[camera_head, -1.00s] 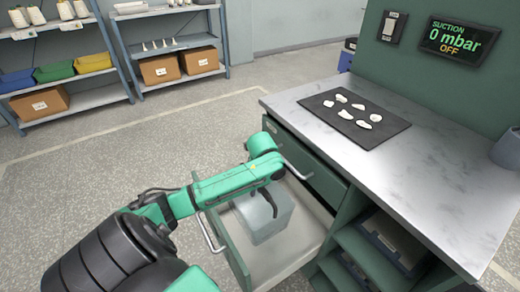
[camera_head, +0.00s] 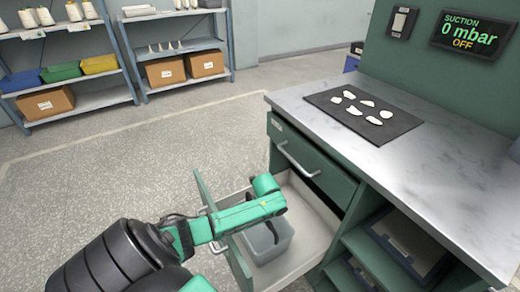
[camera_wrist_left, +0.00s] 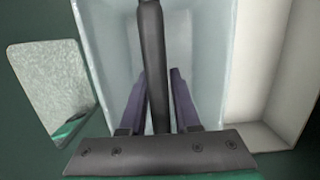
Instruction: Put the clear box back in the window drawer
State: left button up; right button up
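The clear box (camera_head: 268,243) is a pale, see-through, open-topped bin inside the pulled-out drawer (camera_head: 312,222). My left gripper (camera_head: 272,224) is above the box, pointing down. In the left wrist view, its two dark fingers (camera_wrist_left: 159,78) are close on either side of a dark bar (camera_wrist_left: 152,50), which looks like the box's handle. The box walls (camera_wrist_left: 105,45) show on both sides there. The drawer front has a rounded window (camera_wrist_left: 50,90) with the floor visible through it. Whether the box's underside touches the drawer floor is hidden. My right gripper is not in view.
A dark mat (camera_head: 363,108) with several white pieces lies on top. Open shelves (camera_head: 385,265) are at the lower right. The floor to the left is clear up to the racks.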

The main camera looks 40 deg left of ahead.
pick_arm(q)
jog(key=shift+o, duration=0.6)
jog(key=shift+r, duration=0.1)
jog(key=r, duration=0.1)
jog(key=r+p, duration=0.1)
jog(key=r, duration=0.1)
jog(key=r+p, duration=0.1)
jog(key=shift+d+r, duration=0.3)
jog(key=shift+r, duration=0.05)
jog(key=r, duration=0.2)
jog(key=r+p, duration=0.1)
jog(key=r, duration=0.1)
jog(key=d+r, duration=0.1)
jog(key=r, duration=0.2)
jog(key=shift+s+d+r+p, duration=0.1)
jog(key=shift+s+p, duration=0.1)
jog(key=shift+p, duration=0.15)
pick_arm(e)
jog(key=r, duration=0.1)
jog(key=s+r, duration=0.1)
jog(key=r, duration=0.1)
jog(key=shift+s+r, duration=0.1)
